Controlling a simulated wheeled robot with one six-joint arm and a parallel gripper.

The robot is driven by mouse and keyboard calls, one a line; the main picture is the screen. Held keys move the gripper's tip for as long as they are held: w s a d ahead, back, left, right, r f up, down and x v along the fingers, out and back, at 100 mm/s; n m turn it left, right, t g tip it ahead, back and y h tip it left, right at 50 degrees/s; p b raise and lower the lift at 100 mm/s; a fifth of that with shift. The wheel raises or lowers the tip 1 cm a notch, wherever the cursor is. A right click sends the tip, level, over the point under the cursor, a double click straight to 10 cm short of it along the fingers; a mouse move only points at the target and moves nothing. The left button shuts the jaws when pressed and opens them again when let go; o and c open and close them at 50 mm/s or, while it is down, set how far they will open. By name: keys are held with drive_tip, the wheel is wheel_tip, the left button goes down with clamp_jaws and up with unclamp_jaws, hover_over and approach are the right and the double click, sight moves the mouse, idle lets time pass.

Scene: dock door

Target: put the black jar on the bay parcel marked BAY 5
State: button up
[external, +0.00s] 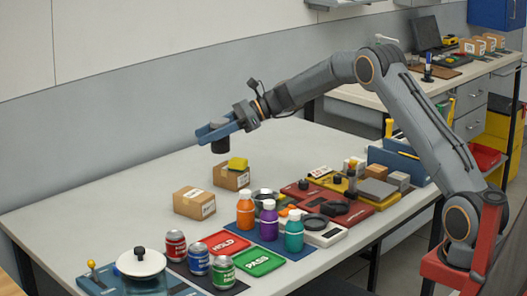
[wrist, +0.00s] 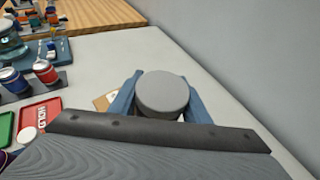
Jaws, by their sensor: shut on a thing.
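My gripper (external: 213,132) is shut on the black jar (external: 219,143), which hangs upright above the table, clear of the parcels. In the wrist view the jar's round grey top (wrist: 162,92) shows between the blue fingers. Two brown bay parcels stand on the table below. One parcel (external: 194,203) is at front left with a bare top. The other parcel (external: 230,179) is behind it to the right, with a yellow object (external: 238,163) on top. Their labels are too small to read. In the wrist view a parcel (wrist: 102,102) is mostly hidden behind the gripper.
The table (external: 110,205) is clear to the left and behind the parcels. To their right stand orange (external: 245,211), purple (external: 268,222) and teal bottles (external: 294,233). Several cans, the red HOLD tray (external: 223,244) and green PASS tray (external: 250,262) lie in front. A grey wall (wrist: 235,50) runs behind.

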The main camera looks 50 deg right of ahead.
drive_tip(key=s+a+r+n+g+y+p, duration=0.1)
drive_tip(key=s+a+r+n+g+p, duration=0.15)
drive_tip(key=a, duration=1.05)
drive_tip(key=p, duration=0.2)
hover_over(182, 196)
wheel_tip(182, 196, down, 6)
drive_tip(key=shift+t, duration=0.25)
drive_tip(key=shift+w+f+p, duration=0.1)
drive_tip(key=shift+f+p, duration=0.5)
drive_tip(key=shift+f, duration=1.5)
drive_tip(key=shift+f, duration=0.15)
drive_tip(key=o, duration=1.2)
drive_tip(key=shift+r, duration=0.2)
drive_tip(key=b+v, duration=0.4)
drive_tip(key=v, duration=0.8)
drive_tip(key=shift+f, duration=0.15)
